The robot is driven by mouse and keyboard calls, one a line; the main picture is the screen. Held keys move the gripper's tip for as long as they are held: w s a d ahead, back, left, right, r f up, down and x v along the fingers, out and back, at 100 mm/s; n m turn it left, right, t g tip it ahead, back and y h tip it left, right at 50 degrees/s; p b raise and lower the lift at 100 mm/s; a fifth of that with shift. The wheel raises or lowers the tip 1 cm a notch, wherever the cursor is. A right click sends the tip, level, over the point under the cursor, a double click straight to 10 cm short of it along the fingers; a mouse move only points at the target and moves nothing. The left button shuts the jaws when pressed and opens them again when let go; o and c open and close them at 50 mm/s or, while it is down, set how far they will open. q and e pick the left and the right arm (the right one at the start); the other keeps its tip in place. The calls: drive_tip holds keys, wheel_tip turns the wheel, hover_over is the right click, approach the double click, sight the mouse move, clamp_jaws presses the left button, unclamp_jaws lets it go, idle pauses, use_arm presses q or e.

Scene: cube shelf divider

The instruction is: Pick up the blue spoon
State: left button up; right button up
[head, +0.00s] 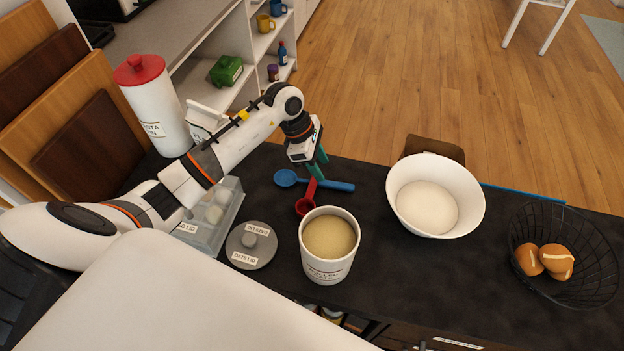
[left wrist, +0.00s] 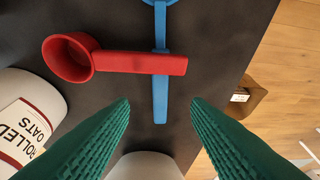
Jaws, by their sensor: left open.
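The blue spoon (head: 338,186) lies on the dark counter, its bowl to the left and its handle to the right in the head view. A red scoop (head: 304,207) lies with its handle across the blue spoon's handle. In the left wrist view the red handle (left wrist: 140,62) crosses over the blue handle (left wrist: 160,100). My left gripper (head: 317,168) is open and empty above the spoon. In the left wrist view its teal fingertips (left wrist: 160,104) show on either side of the lower blue handle, apart from it. My right gripper is not in view.
A rolled oats canister (head: 318,270) stands close in front of the scoop. A grey lid (head: 245,258) and a clear egg box (head: 227,215) are to its left. A white bowl (head: 455,225) and a wire basket (head: 530,225) with bread rolls (head: 556,258) stand to the right.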

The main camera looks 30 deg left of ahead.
sight(326, 182)
use_arm(q)
drive_tip(key=shift+a+p+x, duration=0.2)
drive_tip(key=shift+p+x, duration=0.2)
drive_tip(key=shift+x, duration=1.1)
drive_tip(key=shift+a+p+x, duration=0.2)
drive_tip(key=shift+p+x, duration=0.15)
drive_tip(key=shift+x, duration=1.15)
drive_tip(key=shift+s+f, duration=0.1)
clamp_jaws()
